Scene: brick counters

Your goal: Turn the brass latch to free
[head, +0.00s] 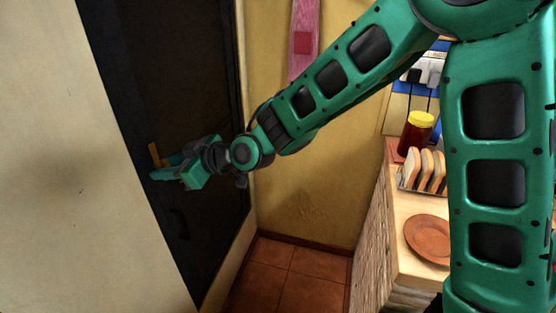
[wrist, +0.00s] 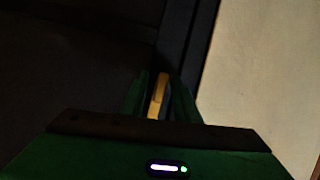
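The brass latch (head: 154,154) is a small yellow bar on the dark door (head: 185,90), near the door's left edge in the head view. My gripper (head: 160,168) reaches to the door right at the latch. In the wrist view the latch (wrist: 158,95) stands nearly upright, leaning slightly, between the two green fingers of my gripper (wrist: 158,88). The fingers are apart, one on each side of it. Whether either finger touches the latch cannot be told in the dark picture. Part of the latch is hidden behind the fingers in the head view.
A pale wall (head: 70,170) lies left of the door. A yellow wall (head: 310,180) stands right of it. A counter (head: 405,210) at the right holds a toast rack (head: 424,168), a brown plate (head: 428,238) and a jar (head: 416,132). The tiled floor (head: 290,275) is clear.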

